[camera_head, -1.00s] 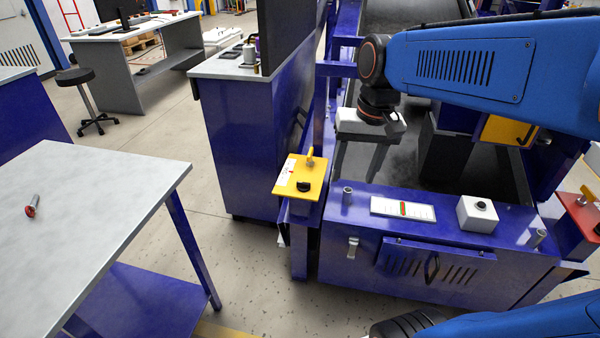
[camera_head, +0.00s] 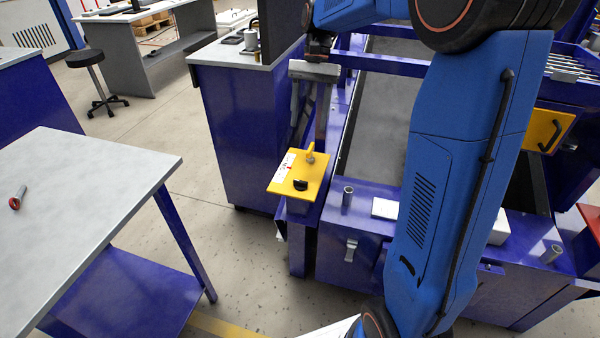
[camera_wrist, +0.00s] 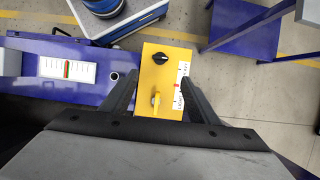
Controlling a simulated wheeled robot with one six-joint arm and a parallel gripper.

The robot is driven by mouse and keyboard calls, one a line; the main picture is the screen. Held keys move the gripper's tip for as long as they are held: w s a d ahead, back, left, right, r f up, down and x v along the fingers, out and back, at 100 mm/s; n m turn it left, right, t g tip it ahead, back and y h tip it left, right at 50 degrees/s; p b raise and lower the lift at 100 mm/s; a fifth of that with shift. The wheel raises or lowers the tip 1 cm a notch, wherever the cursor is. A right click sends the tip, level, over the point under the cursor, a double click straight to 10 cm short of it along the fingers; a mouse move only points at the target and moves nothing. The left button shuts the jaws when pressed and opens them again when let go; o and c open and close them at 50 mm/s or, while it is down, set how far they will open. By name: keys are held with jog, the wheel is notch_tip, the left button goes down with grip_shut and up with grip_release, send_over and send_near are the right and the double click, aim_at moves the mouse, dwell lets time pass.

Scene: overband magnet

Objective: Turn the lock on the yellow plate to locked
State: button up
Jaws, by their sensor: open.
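The yellow plate (camera_head: 290,184) sits on a blue post at the left front corner of the machine. It carries a black knob (camera_head: 300,184), a yellow key-like lock (camera_head: 310,153) and a white label (camera_head: 286,165). In the wrist view the plate (camera_wrist: 172,75) lies between my fingers, with the black knob (camera_wrist: 160,58) farther away and the yellow lock (camera_wrist: 155,100) nearer. My gripper (camera_head: 310,135) is open and empty, above and behind the plate in the head view; its fingers point down. I cannot tell the gap to the lock exactly.
A machine with a dark belt (camera_head: 375,135) stands right of the plate, with a short upright tube (camera_head: 347,196) beside it. A blue cabinet (camera_head: 235,130) stands behind. A grey table (camera_head: 90,190) with a red-ended object (camera_head: 17,198) is at left. Floor between is clear.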

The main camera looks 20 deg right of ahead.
aim_at(301, 184)
jog(key=x, duration=1.7)
jog(key=shift+f, duration=0.2)
jog(key=shift+a, duration=0.1)
jog(key=c, duration=1)
